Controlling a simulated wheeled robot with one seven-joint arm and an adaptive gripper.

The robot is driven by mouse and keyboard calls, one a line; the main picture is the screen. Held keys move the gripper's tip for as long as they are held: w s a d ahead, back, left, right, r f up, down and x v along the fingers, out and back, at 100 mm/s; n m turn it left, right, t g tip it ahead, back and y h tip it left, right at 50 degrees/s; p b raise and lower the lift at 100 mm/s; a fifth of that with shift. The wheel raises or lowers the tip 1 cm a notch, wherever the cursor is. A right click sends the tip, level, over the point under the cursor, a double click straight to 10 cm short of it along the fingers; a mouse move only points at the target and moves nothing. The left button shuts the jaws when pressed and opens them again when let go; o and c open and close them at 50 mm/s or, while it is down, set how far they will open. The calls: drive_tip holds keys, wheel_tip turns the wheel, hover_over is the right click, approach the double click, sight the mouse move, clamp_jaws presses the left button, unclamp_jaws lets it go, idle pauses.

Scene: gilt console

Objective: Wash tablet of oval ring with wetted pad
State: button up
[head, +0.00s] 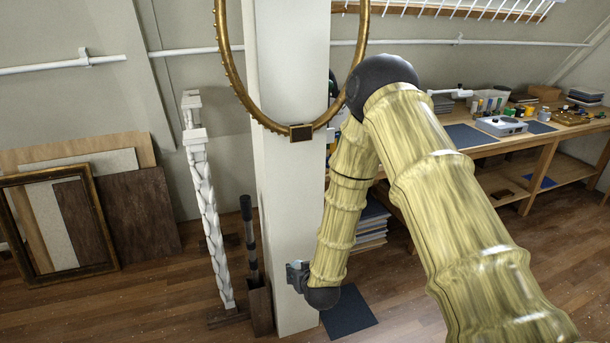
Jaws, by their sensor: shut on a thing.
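The oval ring (227,73) is a gilt, beaded hoop in front of a pale post; its top is cut off by the picture edge. Its tablet (301,132) is a small dark brown plate with a gold border at the ring's lowest point. My gripper (294,277) is small and grey-blue, low in front of the post, well below the tablet and apart from it. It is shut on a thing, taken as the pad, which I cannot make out. My own arm covers part of the ring's right side.
The pale post (285,200) stands behind the ring. A white twisted column (207,200) and a dark-handled tool (249,240) stand left of it. A gilt frame (110,230) and boards (140,215) lean on the left wall. A workbench (520,143) with supplies stands right.

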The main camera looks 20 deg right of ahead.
sight(311, 133)
drive_tip(key=w+d+r+t+p, duration=0.15)
drive_tip(key=w+r+t, duration=0.25)
drive_tip(key=r, duration=0.7)
drive_tip(key=w+d+r+m+t, duration=0.15)
drive_tip(key=w+r+t, duration=0.3)
drive_tip(key=r, duration=0.65)
drive_tip(key=w+d+r+t+p, duration=0.1)
drive_tip(key=w+d+r+t, duration=0.3)
drive_tip(key=r, duration=0.7)
drive_tip(key=w+a+g+p, duration=0.1)
drive_tip(key=w, duration=0.5)
drive_tip(key=shift+a+r+h, duration=0.15)
drive_tip(key=shift+a+h, duration=0.05)
drive_tip(key=shift+h, duration=0.2)
drive_tip(key=shift+w+b, duration=0.65)
drive_tip(key=shift+w, duration=0.55)
drive_tip(key=shift+d+b, duration=0.35)
drive_tip(key=shift+d, duration=1.05)
drive_tip(key=shift+w+d+b, duration=0.1)
drive_tip(key=shift+d+b, duration=0.35)
drive_tip(key=shift+d, duration=1.1)
drive_tip(key=shift+b, duration=0.4)
